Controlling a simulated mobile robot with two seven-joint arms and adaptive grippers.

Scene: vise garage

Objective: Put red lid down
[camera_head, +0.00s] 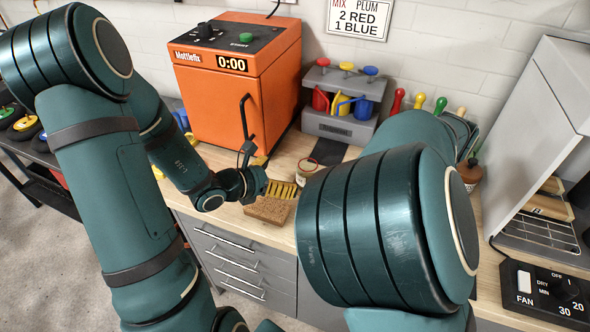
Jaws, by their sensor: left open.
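My left gripper (258,164) is over the wooden bench in front of the orange machine. It is small in the view, its fingers are apart, and I see nothing held between them. A small pale jar (303,174) stands to the right of it, with a thin reddish ring at its top. I cannot tell whether this ring is the red lid, and no other red lid shows clearly. My right arm's large links cover the middle and right of the bench, and its gripper is not visible.
The orange machine (222,100) stands behind. A grey rack (340,124) with coloured scoops is against the wall. A fan switch box (545,292) is at right.

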